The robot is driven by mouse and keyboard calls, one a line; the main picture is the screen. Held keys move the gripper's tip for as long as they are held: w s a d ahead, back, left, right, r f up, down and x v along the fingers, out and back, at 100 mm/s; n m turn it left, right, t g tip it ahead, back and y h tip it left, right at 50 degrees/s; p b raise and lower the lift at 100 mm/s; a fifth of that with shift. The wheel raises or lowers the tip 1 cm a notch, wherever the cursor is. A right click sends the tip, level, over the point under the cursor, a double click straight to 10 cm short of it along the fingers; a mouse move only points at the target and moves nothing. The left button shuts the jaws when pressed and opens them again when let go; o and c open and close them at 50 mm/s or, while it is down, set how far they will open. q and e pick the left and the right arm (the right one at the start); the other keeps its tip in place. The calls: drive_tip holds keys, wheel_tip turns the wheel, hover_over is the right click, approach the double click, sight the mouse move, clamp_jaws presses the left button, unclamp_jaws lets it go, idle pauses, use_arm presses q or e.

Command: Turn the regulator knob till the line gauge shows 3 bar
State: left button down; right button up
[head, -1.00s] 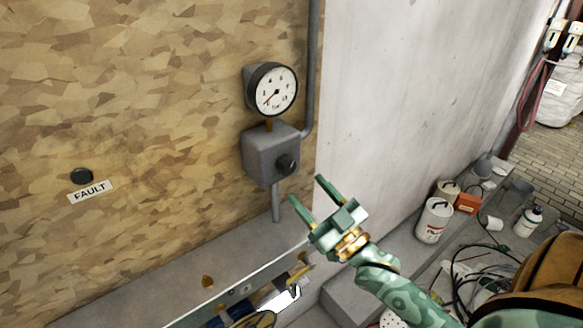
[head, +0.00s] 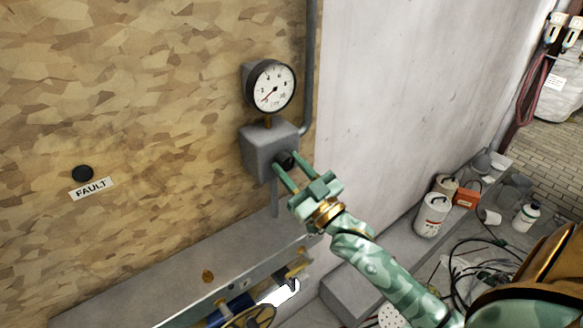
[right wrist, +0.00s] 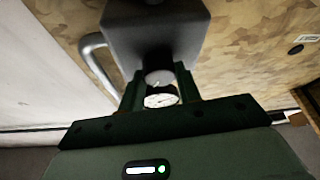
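The line gauge (head: 270,86) is a round white dial with a dark rim on the wooden board. Its needle points to the lower left, near the low end; the exact reading is too small to tell. Below it is a grey regulator box (head: 262,146) with a dark round knob (head: 285,158) on its front. My right gripper (head: 286,163) is open, its fingertips at the knob, one on each side. In the right wrist view the knob (right wrist: 158,76) shows between the fingers with gaps, and part of the gauge (right wrist: 161,100) shows beyond. My left gripper is not in view.
A grey pipe (head: 311,70) runs up beside the gauge. A FAULT label (head: 91,188) is under a dark round button (head: 82,173) at the left. A grey ledge (head: 150,285) runs below the board. Cans, a bottle (head: 527,218) and cables lie at the right.

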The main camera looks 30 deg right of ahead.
drive_tip(key=shift+r+m+h+p, duration=0.15)
drive_tip(key=shift+m+h+p, duration=0.45)
drive_tip(key=shift+m+p, duration=0.5)
drive_tip(key=m+h+p, duration=0.2)
drive_tip(key=m+p, duration=0.1)
drive_tip(key=m, duration=0.1)
drive_tip(key=m+h+p, duration=0.2)
drive_tip(key=m+p, duration=0.1)
drive_tip(key=m, duration=0.1)
drive_tip(key=m+g+h+p, duration=0.1)
drive_tip(key=m+h+p, duration=0.1)
drive_tip(key=m+p, duration=0.1)
drive_tip(key=shift+a+r+m, duration=0.1)
drive_tip(key=shift+a+m, duration=0.1)
drive_tip(key=shift+m, duration=0.6)
drive_tip(key=shift+m+g+h+p, duration=0.4)
drive_tip(key=shift+m+p, duration=0.6)
drive_tip(key=shift+m, duration=0.15)
drive_tip(key=shift+m+g+h+p, duration=0.4)
drive_tip(key=shift+m+p, duration=0.6)
drive_tip(key=shift+m, duration=0.15)
drive_tip(key=shift+f, duration=0.2)
drive_tip(key=o, duration=1)
drive_tip(key=shift+c, duration=0.2)
